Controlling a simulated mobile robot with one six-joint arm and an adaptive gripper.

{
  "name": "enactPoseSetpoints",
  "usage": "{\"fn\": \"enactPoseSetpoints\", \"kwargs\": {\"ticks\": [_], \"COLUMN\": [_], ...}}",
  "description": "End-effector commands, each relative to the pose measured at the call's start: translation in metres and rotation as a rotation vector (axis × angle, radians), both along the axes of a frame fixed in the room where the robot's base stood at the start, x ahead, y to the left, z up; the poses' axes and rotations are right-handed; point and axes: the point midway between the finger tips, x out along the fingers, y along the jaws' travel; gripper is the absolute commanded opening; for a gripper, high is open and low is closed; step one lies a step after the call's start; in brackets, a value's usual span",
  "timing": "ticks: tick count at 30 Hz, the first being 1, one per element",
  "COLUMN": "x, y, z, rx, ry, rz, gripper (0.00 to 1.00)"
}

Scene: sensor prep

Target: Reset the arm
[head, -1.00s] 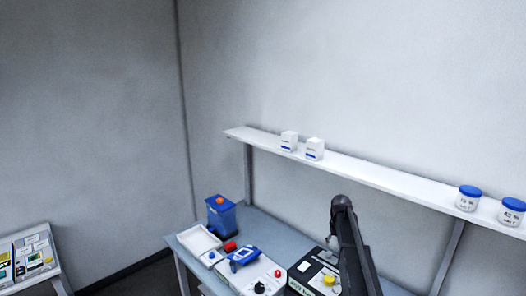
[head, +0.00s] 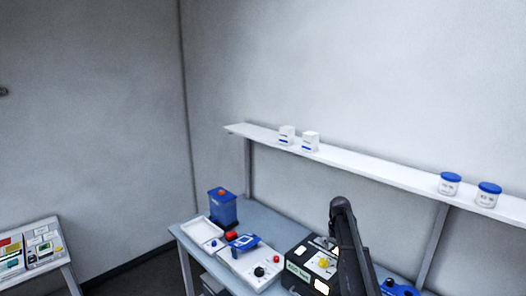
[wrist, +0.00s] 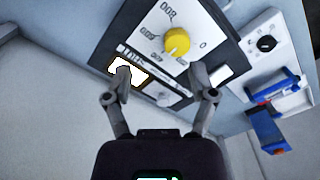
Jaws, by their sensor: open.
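My dark grey arm (head: 346,240) rises in front of the workbench in the head view, bent at its top. My gripper (wrist: 162,84) shows in the wrist view with its two grey fingers spread apart and nothing between them. Beyond the fingers is a black box with a white dial panel and a yellow knob (wrist: 177,41). I cannot tell how far the fingers are from it. The same black box (head: 297,267) shows in the head view, partly hidden behind my arm.
A wall shelf (head: 385,173) above carries white boxes and blue-lidded jars. A second table (head: 67,268) stands at left.

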Motion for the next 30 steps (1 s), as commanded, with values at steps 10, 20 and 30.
{"fn": "enactPoseSetpoints", "kwargs": {"ticks": [10, 20, 30], "x": [-0.044, -0.129, -0.256], "y": [0.022, 0.056, 0.097], "z": [-0.023, -0.064, -0.122], "rx": [0.0, 0.0, -0.001], "ry": [0.0, 0.0, 0.0], "rz": [0.003, 0.005, 0.008], "gripper": [0.73, 0.73, 0.73]}}
